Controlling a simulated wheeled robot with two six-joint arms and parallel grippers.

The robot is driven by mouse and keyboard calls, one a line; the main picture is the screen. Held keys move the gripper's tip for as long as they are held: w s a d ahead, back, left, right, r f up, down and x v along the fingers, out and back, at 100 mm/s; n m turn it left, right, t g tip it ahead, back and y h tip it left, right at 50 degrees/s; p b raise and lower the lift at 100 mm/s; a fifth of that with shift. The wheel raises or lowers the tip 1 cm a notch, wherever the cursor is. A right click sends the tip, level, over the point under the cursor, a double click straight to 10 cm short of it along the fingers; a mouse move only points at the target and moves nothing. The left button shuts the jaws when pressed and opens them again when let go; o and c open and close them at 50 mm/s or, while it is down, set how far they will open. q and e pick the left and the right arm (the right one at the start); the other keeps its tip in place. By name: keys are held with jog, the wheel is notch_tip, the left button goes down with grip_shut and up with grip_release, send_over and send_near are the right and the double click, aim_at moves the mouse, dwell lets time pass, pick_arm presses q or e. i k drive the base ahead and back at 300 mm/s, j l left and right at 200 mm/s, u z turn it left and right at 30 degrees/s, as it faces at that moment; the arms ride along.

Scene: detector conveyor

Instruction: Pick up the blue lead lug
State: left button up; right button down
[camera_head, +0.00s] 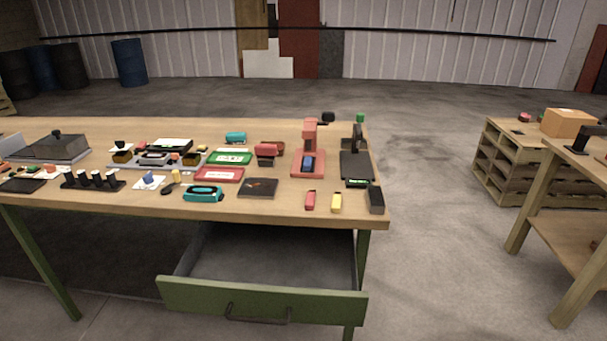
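A small blue piece (149,178), which looks like the blue lead lug, sits on a white pad (140,185) towards the front left of the workbench (240,208). Its exact shape is too small to tell. Another dark blue item (308,162) is held in a red stand (311,140) at the right of the bench. Neither of my grippers shows in this view.
A black rack (93,181) stands left of the blue piece, and a teal device (203,193) lies to its right. Red (310,200) and yellow (336,203) blocks lie near the front edge. The green drawer (262,300) below is open.

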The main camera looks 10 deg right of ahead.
aim_at(309, 161)
jog(key=i+l, duration=0.15)
jog(key=l, duration=0.25)
jog(key=i+l, duration=0.1)
jog(key=l, duration=0.35)
jog(key=i+l+u, duration=0.1)
jog(key=l, duration=0.3)
jog(key=i+l, duration=0.15)
jog(key=l, duration=0.3)
jog(key=i+l, duration=0.15)
jog(key=l, duration=0.3)
jog(key=i+l+u, duration=0.1)
jog(key=l, duration=0.3)
jog(key=i+l, duration=0.1)
jog(key=l, duration=0.35)
